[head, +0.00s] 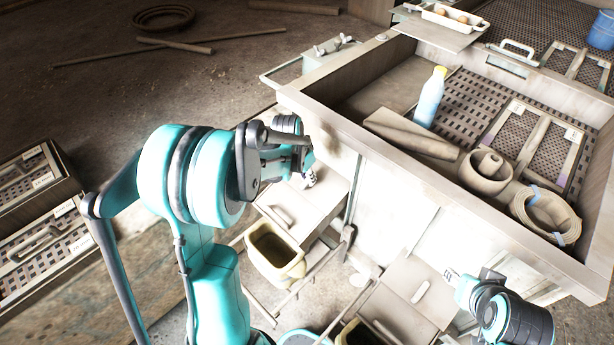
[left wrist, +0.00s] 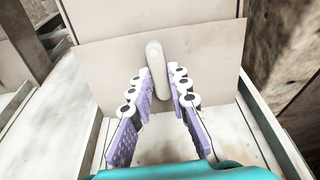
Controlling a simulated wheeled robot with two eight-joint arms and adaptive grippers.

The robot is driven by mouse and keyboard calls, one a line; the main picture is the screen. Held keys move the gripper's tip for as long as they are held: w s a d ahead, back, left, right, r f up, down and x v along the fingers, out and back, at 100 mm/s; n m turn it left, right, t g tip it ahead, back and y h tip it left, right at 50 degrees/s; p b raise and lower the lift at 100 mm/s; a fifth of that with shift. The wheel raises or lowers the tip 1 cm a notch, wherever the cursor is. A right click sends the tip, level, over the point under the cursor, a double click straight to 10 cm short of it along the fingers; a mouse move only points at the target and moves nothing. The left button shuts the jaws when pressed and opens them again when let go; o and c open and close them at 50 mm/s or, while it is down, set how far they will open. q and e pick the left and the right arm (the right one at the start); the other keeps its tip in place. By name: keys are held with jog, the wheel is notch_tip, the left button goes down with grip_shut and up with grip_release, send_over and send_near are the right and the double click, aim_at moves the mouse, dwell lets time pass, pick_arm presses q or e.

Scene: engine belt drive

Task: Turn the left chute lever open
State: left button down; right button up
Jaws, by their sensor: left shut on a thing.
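In the left wrist view a pale, rounded lever (left wrist: 155,65) stands out against a flat light panel (left wrist: 210,55). The two purple, white-padded fingers of my left gripper (left wrist: 160,88) lie on either side of it, shut on it. In the head view my left gripper (head: 308,178) is low beside the left chute (head: 310,205), in front of the bench's side; its grip is mostly hidden there by my arm. My right gripper (head: 455,277) is at the lower right, above the right chute (head: 395,305); its fingers are too small to judge.
A cream bucket (head: 275,255) stands below the left chute. The bench tray's raised rim (head: 400,165) is close right of my left arm.

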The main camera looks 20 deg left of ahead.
pick_arm(q)
jog(key=shift+m, duration=0.4)
jog(key=c, duration=1.4)
grip_release()
jog(key=shift+c, duration=0.2)
jog(key=v, duration=1.2)
